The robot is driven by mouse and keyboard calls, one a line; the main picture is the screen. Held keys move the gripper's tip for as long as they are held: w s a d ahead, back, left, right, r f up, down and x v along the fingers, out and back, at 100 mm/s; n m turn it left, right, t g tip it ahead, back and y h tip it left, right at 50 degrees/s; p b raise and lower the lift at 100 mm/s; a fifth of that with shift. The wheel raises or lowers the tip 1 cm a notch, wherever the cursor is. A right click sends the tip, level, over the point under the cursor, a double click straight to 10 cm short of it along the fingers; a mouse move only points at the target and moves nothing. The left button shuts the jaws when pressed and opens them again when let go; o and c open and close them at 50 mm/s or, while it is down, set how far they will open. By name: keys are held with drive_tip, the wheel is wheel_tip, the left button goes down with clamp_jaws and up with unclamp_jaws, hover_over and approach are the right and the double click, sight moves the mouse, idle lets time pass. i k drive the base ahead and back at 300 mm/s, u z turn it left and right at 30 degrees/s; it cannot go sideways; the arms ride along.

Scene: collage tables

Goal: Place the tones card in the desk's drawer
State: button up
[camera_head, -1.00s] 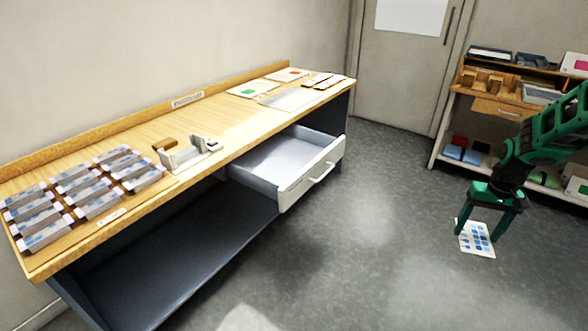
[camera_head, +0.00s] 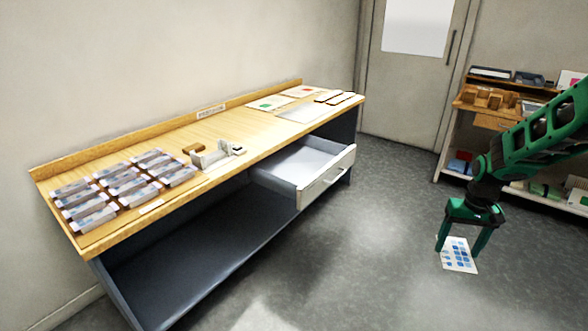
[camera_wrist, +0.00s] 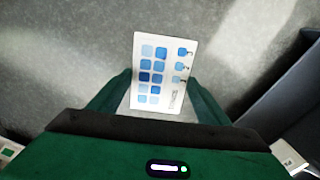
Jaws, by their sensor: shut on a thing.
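The tones card is a white card with blue squares (camera_head: 459,256). My green gripper (camera_head: 459,249) is shut on it and holds it in the air over the floor, to the right of the desk. In the wrist view the card (camera_wrist: 162,72) sticks out beyond the two fingers. The desk (camera_head: 240,130) has a wooden top and a dark lower part. Its drawer (camera_head: 325,178) is pulled open, and the visible part of its inside looks empty. The gripper and card are well to the right of the drawer, apart from it.
The desk top holds several packs (camera_head: 125,183) on the left, a white holder (camera_head: 213,155), and cards (camera_head: 270,103) at the far end. A shelf unit with boxes (camera_head: 490,100) stands at the back right, behind my arm. The floor between drawer and gripper is clear.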

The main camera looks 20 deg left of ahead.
sight(295, 172)
drive_tip(key=u, duration=0.45)
drive_tip(key=i, duration=1)
drive_tip(key=u, duration=0.1)
